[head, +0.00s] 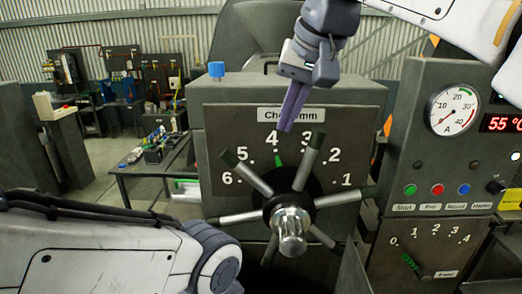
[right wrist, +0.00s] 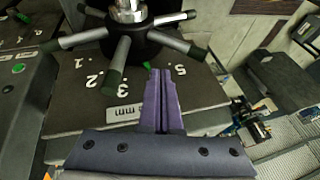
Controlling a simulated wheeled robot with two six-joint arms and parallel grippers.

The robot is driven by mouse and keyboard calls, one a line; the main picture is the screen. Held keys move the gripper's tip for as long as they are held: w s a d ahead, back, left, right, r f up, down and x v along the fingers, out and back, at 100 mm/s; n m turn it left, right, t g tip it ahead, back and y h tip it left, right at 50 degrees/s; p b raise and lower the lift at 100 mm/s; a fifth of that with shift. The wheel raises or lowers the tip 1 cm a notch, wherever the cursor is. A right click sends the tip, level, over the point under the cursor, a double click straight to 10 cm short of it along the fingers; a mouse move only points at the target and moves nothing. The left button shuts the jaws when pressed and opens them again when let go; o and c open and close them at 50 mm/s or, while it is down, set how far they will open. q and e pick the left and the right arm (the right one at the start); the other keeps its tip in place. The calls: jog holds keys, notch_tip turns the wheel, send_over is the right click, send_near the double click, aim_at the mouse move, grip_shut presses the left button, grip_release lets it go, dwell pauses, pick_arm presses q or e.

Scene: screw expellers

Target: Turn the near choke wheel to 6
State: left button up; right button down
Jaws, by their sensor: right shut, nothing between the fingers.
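The near choke wheel (head: 291,215) has a dark hub, a shiny metal centre and several grey spokes with dark green tips. It is on a grey panel whose scale runs from 6 at left to 1 at right. A green pointer (head: 279,160) above the hub points at about 4. My right gripper (head: 286,127) is shut and empty, hanging in front of the panel above the wheel, near the 4 and partly covering the label. In the right wrist view its purple fingers (right wrist: 160,74) are together, close to the wheel's spokes (right wrist: 118,58) and apart from them. My left gripper is out of view.
A control panel (head: 445,150) with a gauge, a red display and coloured buttons stands at right. A low bench (head: 150,170) with small parts stands behind at left.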

jog(key=p, duration=0.3)
send_over(259, 185)
notch_tip(259, 185, down, 11)
jog(key=shift+d+f, duration=0.1)
jog(key=shift+f, duration=0.05)
